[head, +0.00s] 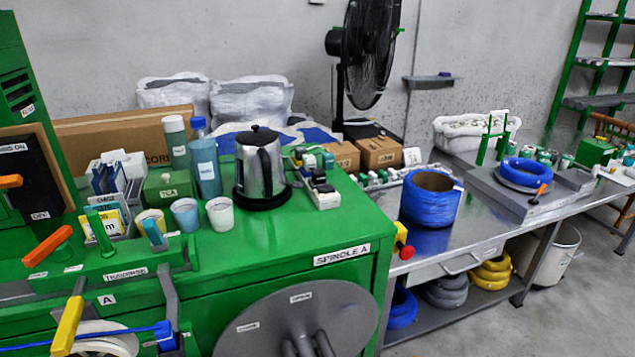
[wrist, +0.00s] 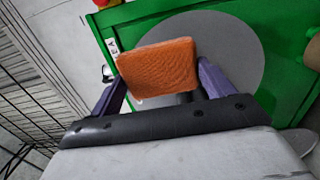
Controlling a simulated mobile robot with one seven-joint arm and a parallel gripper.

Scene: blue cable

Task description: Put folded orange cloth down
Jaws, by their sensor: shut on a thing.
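The folded orange cloth (wrist: 158,68) shows in the wrist view as a thick, roughly square pad. My gripper (wrist: 160,82) is shut on it, with a purple finger at its left and right edges. Behind the cloth in that view are the green machine's front and its large grey disc (wrist: 225,45). The cloth appears held in the air, apart from the machine, though the exact gap is hard to tell. Neither the cloth nor my gripper shows in the head view.
The green machine top (head: 300,237) is bare near its front right. A kettle (head: 260,170), cups (head: 186,214) and bottles crowd its back and left. A blue cable coil (head: 430,200) stands on the metal bench (head: 405,262) at right. The grey disc (head: 300,325) is on the machine's front.

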